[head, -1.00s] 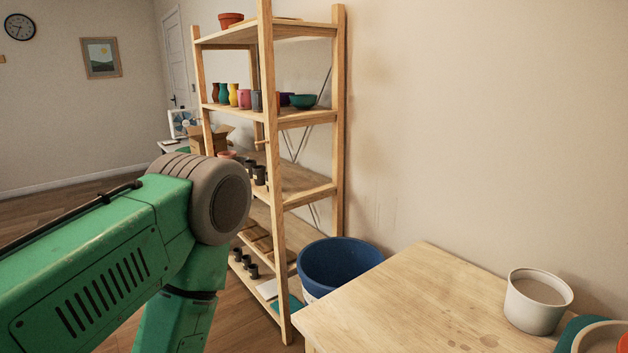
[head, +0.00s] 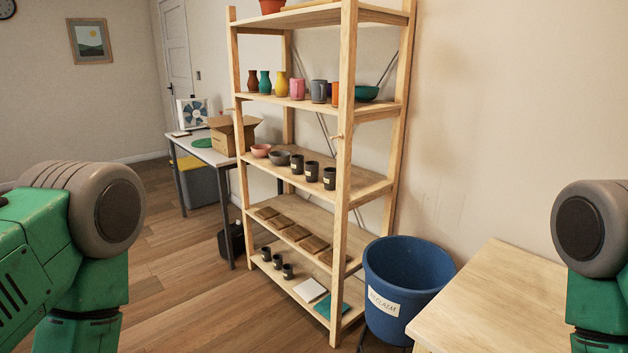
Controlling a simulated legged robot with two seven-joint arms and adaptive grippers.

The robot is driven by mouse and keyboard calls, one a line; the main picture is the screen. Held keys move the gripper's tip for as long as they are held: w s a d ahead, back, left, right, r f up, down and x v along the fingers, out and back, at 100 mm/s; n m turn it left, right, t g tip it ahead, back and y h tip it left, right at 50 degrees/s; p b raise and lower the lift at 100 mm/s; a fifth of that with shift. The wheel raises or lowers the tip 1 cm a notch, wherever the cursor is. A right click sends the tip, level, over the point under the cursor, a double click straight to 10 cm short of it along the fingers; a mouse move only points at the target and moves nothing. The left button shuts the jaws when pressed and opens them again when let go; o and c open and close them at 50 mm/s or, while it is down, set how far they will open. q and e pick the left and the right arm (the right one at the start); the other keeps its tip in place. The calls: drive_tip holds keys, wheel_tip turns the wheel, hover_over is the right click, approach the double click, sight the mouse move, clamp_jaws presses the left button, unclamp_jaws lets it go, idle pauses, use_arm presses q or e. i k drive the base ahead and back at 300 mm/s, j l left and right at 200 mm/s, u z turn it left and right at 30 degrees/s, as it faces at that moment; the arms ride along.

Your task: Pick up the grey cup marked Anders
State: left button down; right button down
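The labels are too small to read, so I cannot tell which is marked Anders. Three smaller dark cups (head: 277,262) stand on the bottom shelf. A blue-grey cup (head: 319,91) stands on the upper shelf beside a pink one. My arms show at the left and right edges, well short of the shelf. Neither gripper is in view.
The wooden shelf unit (head: 346,130) has a front post to the right of the cups. A blue bucket (head: 405,262) labelled reclaim stands at its right, beside a wooden table (head: 490,295). Floor in front is clear.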

sight(328, 174)
drive_tip(key=i+j, duration=0.6)
drive_tip(key=i, duration=0.15)
